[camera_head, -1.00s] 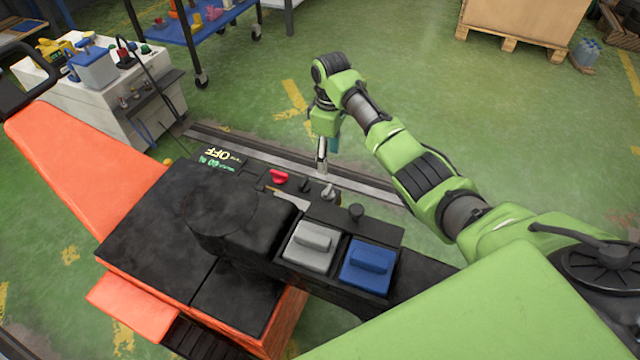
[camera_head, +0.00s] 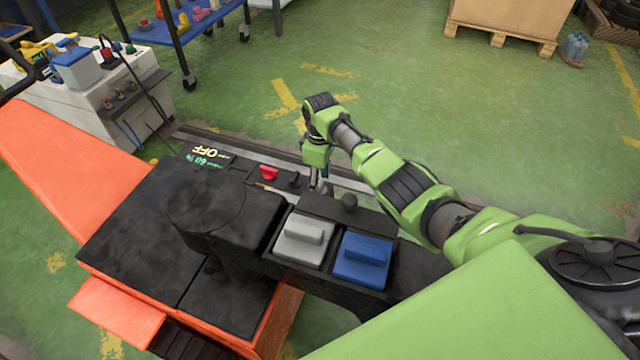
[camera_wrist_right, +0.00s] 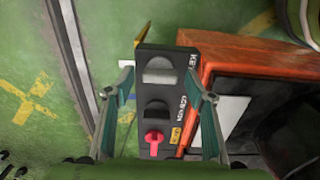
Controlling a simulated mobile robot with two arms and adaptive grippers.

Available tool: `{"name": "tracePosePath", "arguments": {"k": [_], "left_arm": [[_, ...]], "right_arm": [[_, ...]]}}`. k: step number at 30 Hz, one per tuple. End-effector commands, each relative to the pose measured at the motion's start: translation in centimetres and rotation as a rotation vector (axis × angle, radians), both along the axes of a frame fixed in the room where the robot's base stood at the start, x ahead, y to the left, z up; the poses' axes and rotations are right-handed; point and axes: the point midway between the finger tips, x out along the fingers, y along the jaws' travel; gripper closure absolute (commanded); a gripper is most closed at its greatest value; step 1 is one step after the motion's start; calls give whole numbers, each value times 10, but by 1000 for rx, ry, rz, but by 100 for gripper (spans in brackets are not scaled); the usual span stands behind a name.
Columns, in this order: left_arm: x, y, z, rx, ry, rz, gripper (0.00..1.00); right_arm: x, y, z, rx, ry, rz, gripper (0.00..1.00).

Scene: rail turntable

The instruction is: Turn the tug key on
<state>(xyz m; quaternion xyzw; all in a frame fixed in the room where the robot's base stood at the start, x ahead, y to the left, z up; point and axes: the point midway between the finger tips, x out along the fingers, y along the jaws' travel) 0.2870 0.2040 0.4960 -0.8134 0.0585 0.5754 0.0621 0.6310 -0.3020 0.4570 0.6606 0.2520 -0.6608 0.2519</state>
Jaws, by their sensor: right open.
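The tug's black control panel (camera_wrist_right: 158,106) lies below my right gripper in the right wrist view. On it, a grey tug key (camera_wrist_right: 160,72) stands beside a label reading "KEY", between the two fingertips. My right gripper (camera_wrist_right: 159,78) is open, with one finger on each side of the panel; contact with the key cannot be told. In the head view, my right gripper (camera_head: 320,184) is over the far end of the panel and mostly hides the key. My left gripper is not in view.
Beside the key are a black knob (camera_wrist_right: 155,108) and a red knob (camera_wrist_right: 153,137). A grey rocker (camera_head: 304,240) and a blue rocker (camera_head: 362,260) sit nearer. A white machine (camera_head: 100,90) and blue cart (camera_head: 185,30) stand left.

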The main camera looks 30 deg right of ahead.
Motion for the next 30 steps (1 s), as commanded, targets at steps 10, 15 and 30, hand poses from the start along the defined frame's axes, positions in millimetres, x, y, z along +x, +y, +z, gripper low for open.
{"name": "tracePosePath", "arguments": {"k": [10,15,30], "left_arm": [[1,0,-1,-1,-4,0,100],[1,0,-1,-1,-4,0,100],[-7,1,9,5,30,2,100]], "right_arm": [[0,0,-3,0,0,0,55],[0,0,-3,0,0,0,88],[0,0,0,1,1,-103,88]]}}
